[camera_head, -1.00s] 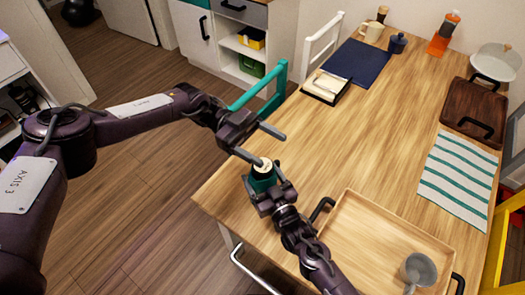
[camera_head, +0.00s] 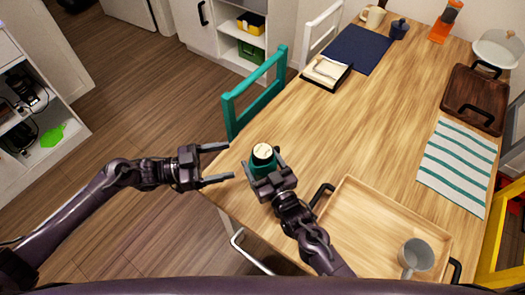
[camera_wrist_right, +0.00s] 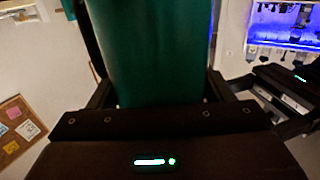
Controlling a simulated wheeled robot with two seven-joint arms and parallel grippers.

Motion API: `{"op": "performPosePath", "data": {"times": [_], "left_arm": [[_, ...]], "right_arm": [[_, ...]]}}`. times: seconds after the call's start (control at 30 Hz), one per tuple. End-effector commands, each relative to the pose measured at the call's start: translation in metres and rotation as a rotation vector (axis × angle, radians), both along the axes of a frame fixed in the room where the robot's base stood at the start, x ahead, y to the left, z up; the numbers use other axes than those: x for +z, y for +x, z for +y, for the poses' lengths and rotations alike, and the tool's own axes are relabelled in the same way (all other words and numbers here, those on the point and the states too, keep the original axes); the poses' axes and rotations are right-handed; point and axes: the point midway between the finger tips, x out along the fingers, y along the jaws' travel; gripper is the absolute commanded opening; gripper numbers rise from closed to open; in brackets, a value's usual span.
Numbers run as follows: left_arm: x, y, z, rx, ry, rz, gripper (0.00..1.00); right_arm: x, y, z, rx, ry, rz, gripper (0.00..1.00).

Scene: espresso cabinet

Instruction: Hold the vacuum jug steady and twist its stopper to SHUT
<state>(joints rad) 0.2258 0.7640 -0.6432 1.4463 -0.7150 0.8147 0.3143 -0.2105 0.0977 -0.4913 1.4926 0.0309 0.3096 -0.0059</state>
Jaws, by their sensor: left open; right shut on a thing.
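The vacuum jug (camera_head: 258,162) is dark green with a cream stopper (camera_head: 263,151) on top. It stands upright near the table's left corner. My right gripper (camera_head: 265,170) is shut on the jug's body from the near side. In the right wrist view the green jug wall (camera_wrist_right: 150,50) fills the space between the fingers. My left gripper (camera_head: 222,162) is open and empty, to the left of the jug and apart from it, by the table's edge. Marks on the stopper are too small to read.
A wooden tray (camera_head: 345,197) with a grey mug (camera_head: 415,255) lies to the right of my right arm. A striped cloth (camera_head: 455,165) lies farther right. A teal chair (camera_head: 255,103) stands at the table's left edge. The table's middle is clear.

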Motion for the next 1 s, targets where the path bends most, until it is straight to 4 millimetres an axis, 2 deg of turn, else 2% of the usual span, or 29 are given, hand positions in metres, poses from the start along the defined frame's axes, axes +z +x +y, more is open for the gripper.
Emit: {"op": "performPosePath", "data": {"times": [0.1,0.23,0.7,0.83,1.0], "left_arm": [[-0.003,-0.001,0.007,0.022,0.02,0.001,0.72],[-0.003,0.002,-0.002,0.026,0.024,0.0,0.72],[-0.002,0.023,-0.087,0.026,0.022,0.0,0.72],[-0.003,0.026,-0.1,0.026,0.023,0.002,0.72],[-0.003,0.028,-0.106,0.026,0.024,0.001,0.72]], "right_arm": [[0.0,0.0,0.0,0.001,0.001,0.0,0.27],[0.0,0.0,0.0,0.001,0.001,0.0,0.27],[0.0,0.0,0.001,0.001,0.002,0.001,0.27],[0.0,0.0,0.001,0.001,0.002,0.001,0.27],[0.0,0.0,0.001,0.001,0.002,0.001,0.27]]}}
